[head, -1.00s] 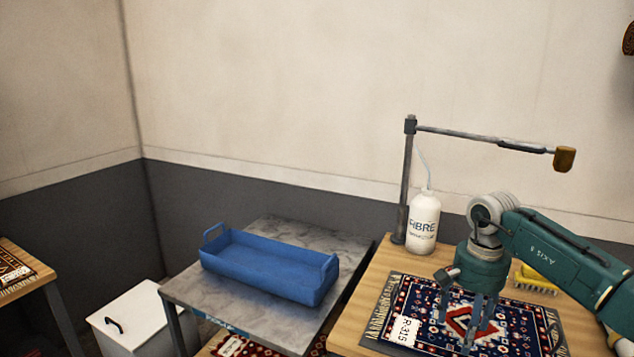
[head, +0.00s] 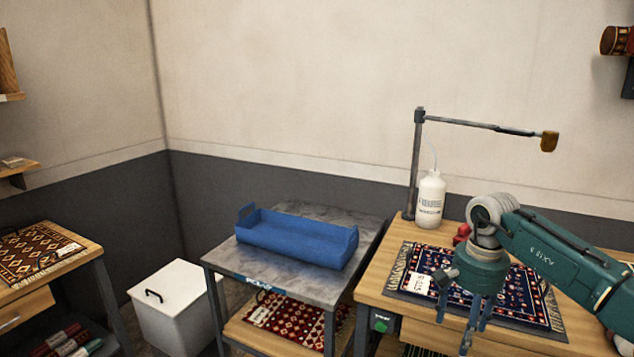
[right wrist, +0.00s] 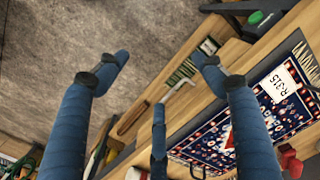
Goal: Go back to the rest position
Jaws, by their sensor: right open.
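My right gripper (head: 476,325) hangs down in front of the wooden workbench, at its front edge in the head view. Its fingers are apart and nothing is between them. In the right wrist view the open fingers (right wrist: 163,75) point at the floor and the bench front. My left gripper is not in view. A patterned blue and red rug (head: 520,292) with a white tag lies flat on the bench behind the right gripper. My right arm hides part of it.
A grey-topped cart (head: 225,258) carries a blue tray (head: 290,240), with a rug on its lower shelf. A white bottle (head: 430,200) and a lamp post (head: 415,165) stand at the bench's back. A white bin (head: 180,310) and another table (head: 95,247) are left.

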